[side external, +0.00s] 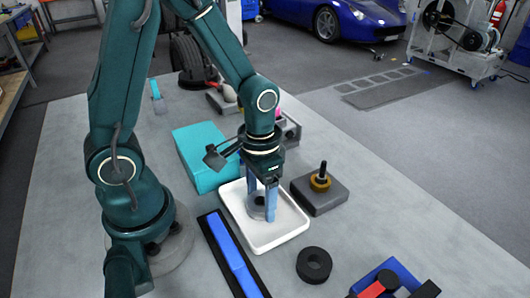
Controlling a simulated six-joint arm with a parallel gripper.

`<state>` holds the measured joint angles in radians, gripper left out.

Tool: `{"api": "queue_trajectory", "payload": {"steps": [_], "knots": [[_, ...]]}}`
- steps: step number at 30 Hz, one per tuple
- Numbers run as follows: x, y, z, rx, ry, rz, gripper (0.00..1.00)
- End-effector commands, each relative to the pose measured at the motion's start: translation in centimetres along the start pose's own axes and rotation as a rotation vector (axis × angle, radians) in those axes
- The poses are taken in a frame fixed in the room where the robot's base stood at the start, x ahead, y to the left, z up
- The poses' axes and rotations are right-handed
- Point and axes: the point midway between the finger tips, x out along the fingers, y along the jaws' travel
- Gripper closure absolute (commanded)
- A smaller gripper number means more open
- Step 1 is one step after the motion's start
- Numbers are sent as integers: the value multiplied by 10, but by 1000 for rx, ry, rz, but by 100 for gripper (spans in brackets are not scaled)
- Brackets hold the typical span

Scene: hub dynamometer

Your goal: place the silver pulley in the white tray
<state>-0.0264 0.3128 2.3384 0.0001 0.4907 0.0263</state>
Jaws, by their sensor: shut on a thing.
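The silver pulley (257,212) is a small grey disc between the blue fingers of my gripper (262,208), partly hidden by them. My gripper points down and is shut on the pulley. Both are over the inside of the white tray (288,238), a shallow rectangular tray with rounded corners in the middle of the table. The pulley is low, near the tray floor; I cannot tell whether it touches it.
A teal box (197,158) stands behind the tray. A dark block with an upright post and brass ring (320,182) is to the right. The table's right side is clear.

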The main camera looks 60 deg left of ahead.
Motion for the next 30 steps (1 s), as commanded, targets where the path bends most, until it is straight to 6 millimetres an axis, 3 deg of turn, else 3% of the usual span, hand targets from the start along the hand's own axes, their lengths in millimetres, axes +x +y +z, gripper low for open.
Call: {"api": "queue_trajectory", "payload": {"steps": [7, 8, 9, 10, 20, 30], "knots": [[3, 0, 0, 0, -1, 0, 77], [3, 0, 0, 0, 0, 0, 21], [2, 0, 0, 0, 0, 0, 5], [2, 0, 0, 0, 0, 0, 0], [-2, 0, -1, 0, 3, 0, 0], [-54, 0, -3, 0, 11, 0, 0]]}}
